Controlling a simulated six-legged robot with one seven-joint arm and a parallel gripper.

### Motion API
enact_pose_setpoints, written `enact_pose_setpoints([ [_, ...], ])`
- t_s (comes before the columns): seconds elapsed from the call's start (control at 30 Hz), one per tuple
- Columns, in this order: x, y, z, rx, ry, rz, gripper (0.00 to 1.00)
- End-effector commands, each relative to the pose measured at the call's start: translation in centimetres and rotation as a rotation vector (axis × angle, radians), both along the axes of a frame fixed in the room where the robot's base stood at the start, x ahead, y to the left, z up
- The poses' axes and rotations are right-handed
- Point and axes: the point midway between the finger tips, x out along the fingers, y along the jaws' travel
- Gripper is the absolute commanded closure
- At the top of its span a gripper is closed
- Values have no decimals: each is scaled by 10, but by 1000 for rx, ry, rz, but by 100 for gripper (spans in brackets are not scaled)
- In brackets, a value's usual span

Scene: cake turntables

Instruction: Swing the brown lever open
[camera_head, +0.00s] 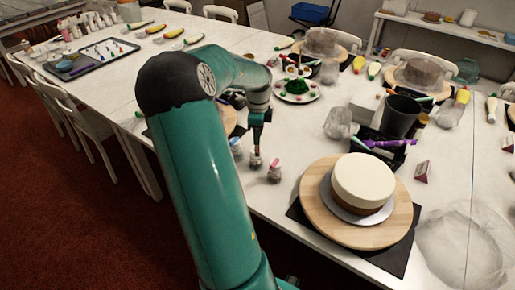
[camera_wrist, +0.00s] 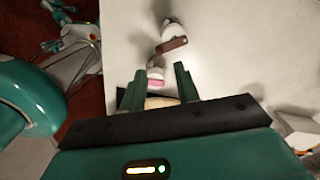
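In the wrist view, the brown lever (camera_wrist: 172,44) is a short flat bar against a small whitish bottle-like item (camera_wrist: 172,28). It lies beyond my fingertips, apart from them. My gripper (camera_wrist: 160,74) is open, with its two green fingers spread. A small item with a pink band (camera_wrist: 156,76) shows between the fingertips; I cannot tell whether they touch it. In the head view, my gripper (camera_head: 258,122) points down over the table near small shaker-like items, one greyish (camera_head: 255,161) and one with a pink top (camera_head: 274,172). I cannot make out the lever there.
A cake (camera_head: 363,183) stands on a round wooden turntable (camera_head: 320,215) at the right. A dark cup (camera_head: 400,115) and a plate of decorations (camera_head: 297,91) stand behind. A bluish-white small item (camera_head: 236,147) is beside my gripper. Bare table shows around the lever in the wrist view.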

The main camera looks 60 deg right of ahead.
Motion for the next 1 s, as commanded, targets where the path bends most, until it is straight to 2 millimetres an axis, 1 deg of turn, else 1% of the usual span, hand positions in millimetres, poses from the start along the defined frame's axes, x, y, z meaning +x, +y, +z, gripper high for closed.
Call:
enact_pose_setpoints([
  [0.03, -1, 1, -12, 4, 3, -1, 68],
  [0.1, 0, 1, -25, 4, 3, 0, 68],
  [0.3, 0, 1, -57, 4, 2, 1, 68],
  [0.4, 0, 1, -64, 1, 1, 2, 68],
  [0.5, 0, 1, -68, 1, 0, 2, 68],
  [0.73, 0, 1, -68, 1, 0, 2, 68],
  [0.8, 0, 1, -68, 1, 0, 2, 82],
  [0.9, 0, 1, -68, 1, 0, 2, 100],
  [1.0, 0, 1, -68, 1, 0, 2, 100],
])
